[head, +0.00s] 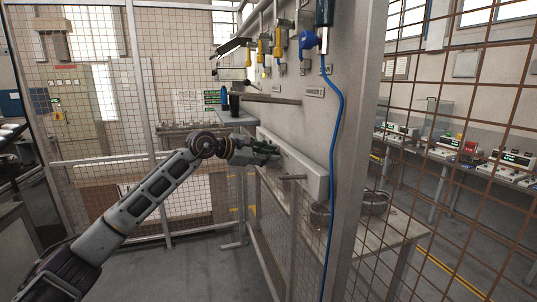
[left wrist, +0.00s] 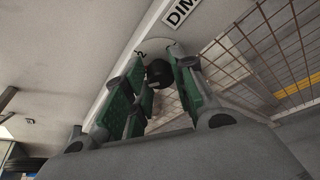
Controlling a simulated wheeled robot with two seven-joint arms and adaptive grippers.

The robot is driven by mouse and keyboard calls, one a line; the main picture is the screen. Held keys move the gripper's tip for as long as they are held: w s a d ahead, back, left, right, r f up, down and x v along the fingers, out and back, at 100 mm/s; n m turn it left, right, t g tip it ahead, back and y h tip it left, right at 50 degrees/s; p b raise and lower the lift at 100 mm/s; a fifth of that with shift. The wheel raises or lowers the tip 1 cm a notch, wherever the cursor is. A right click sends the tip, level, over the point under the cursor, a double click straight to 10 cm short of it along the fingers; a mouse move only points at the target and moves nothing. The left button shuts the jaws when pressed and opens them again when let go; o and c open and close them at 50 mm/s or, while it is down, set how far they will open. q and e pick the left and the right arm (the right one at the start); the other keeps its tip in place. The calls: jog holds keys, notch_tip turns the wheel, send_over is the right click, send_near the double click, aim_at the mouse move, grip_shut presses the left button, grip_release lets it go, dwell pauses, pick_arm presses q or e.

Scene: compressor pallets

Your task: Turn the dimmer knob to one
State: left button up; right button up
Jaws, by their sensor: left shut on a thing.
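The dimmer knob (left wrist: 158,73) is black and round, on a pale dial face (left wrist: 153,42) in the left wrist view. A digit 2 shows at the dial's edge, and a label beginning "DIM" (left wrist: 181,12) is beside it. My left gripper (left wrist: 150,92) has its green-padded fingers shut around the knob. In the head view my left gripper (head: 272,153) reaches to the long pale box (head: 308,174) on the wall panel, and the knob is hidden there. The knob's pointer is not visible, so I cannot tell its setting. My right gripper is not in view.
A small stub (head: 293,177) sticks out of the box to the right of my gripper. A blue hose (head: 338,130) hangs down the panel (head: 345,70). Yellow-handled tools (head: 277,45) hang above. Wire mesh surrounds the area.

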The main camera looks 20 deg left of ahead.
pick_arm(q)
jog(key=shift+w+a+n+g+h+p, duration=0.15)
jog(key=shift+n+g+h+p, duration=0.25)
jog(key=shift+n+g+p, duration=0.7)
jog(key=shift+w+n+g+h+p, duration=0.1)
jog(key=shift+n+g+h+p, duration=0.45)
jog(key=shift+n, duration=0.95)
jog(key=o, duration=1)
jog(key=shift+o, duration=0.2)
jog(key=v, duration=1.2)
jog(key=shift+r+n, duration=0.15)
jog(key=shift+n, duration=0.15)
